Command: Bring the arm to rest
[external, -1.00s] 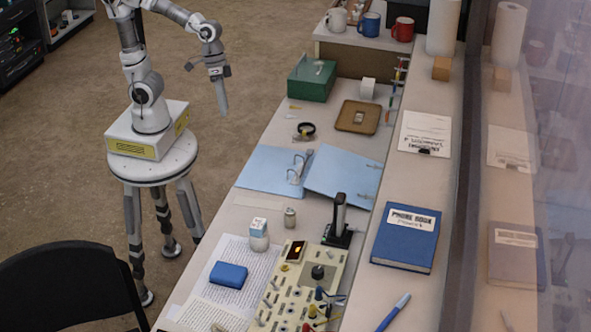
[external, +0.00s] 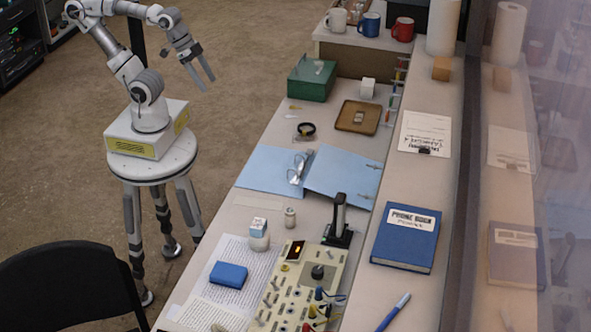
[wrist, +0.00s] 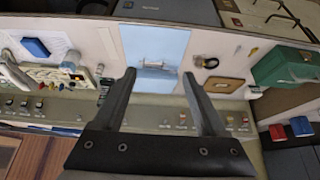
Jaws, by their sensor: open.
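My gripper (external: 204,83) hangs over open floor to the left of the desk in the external view, clear of everything. Its two fingers are spread apart with nothing between them. In the wrist view my gripper (wrist: 162,90) shows as two dark fingers, open and empty, with the desk in the distance beyond them. My arm stands bent and raised above its base on the round stand.
The desk (external: 240,205) holds an open blue binder (external: 342,178), a green box (external: 312,80), a brown tray (external: 350,126), a control panel (external: 300,290) and a blue phone book (external: 405,250). A black chair (external: 70,285) stands front left.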

